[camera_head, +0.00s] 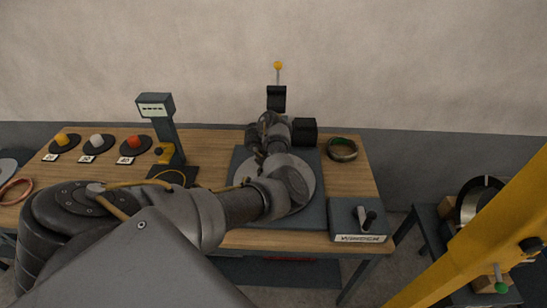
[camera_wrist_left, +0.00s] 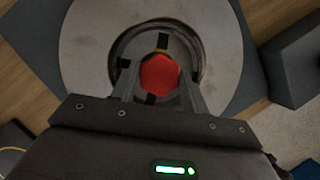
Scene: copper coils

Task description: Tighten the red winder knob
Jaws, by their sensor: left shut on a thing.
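The red winder knob (camera_wrist_left: 160,73) shows in the left wrist view, at the middle of a dark ring on the pale round plate (camera_wrist_left: 88,50). My left gripper (camera_wrist_left: 158,80) has one finger on each side of the knob and is shut on it. In the head view, my left arm reaches over the winder's plate (camera_head: 309,184), which sits on a dark base on the table. My arm hides the knob and the fingertips there. My right gripper is in neither view.
A lever with a yellow ball (camera_head: 278,65) stands behind the winder. A coil (camera_head: 342,149) and switch box (camera_head: 357,218) are to its right. A dark stand (camera_head: 165,130) and several coloured pieces are left on the wooden table (camera_head: 215,147). A yellow beam (camera_head: 490,240) crosses the right.

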